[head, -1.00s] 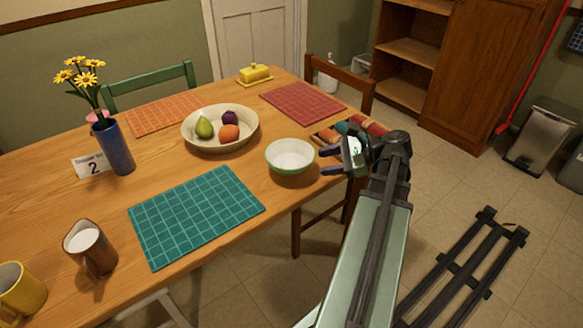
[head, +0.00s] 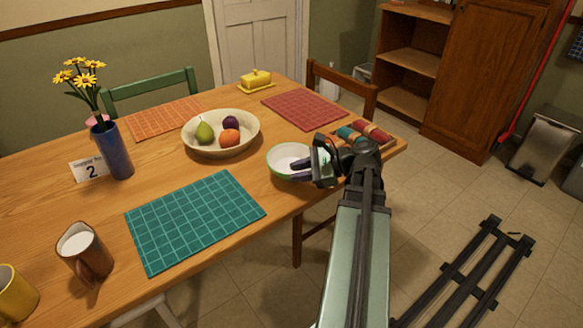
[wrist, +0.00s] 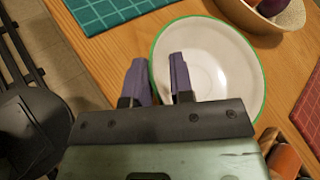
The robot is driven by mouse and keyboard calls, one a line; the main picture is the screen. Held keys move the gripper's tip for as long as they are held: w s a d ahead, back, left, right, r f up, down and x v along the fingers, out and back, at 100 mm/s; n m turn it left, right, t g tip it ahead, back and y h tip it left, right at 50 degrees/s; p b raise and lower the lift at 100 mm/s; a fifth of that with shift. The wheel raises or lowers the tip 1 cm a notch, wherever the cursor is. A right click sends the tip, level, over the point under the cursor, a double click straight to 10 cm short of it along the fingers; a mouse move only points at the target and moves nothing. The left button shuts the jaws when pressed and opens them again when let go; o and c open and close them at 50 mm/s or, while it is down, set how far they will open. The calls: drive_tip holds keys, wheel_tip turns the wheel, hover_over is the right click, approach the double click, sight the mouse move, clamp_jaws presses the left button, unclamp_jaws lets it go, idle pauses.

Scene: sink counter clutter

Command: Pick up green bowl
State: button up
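The green bowl (head: 284,158) is white inside with a green rim and stands upright on the wooden table near its right edge. It fills the upper middle of the wrist view (wrist: 215,65). My gripper (head: 298,170) is at the bowl's near right side and partly covers it in the head view. In the wrist view my gripper (wrist: 157,61) shows two purple-grey fingers with a gap between them. The left finger appears outside the rim and the right finger over the inside. The rim's near left part runs between them; I cannot tell whether they touch it.
A cream fruit bowl (head: 187,141) stands left of the green bowl. A teal placemat (head: 195,220) lies in front left and a red placemat (head: 305,108) behind. A box of colored rolls (head: 372,132) is close behind my gripper. A wooden chair (head: 342,87) stands at the far edge.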

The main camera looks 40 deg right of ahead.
clamp_jaws()
drive_tip(key=shift+r, duration=0.1)
wheel_tip(320, 180, up, 20)
drive_tip(key=p, duration=2)
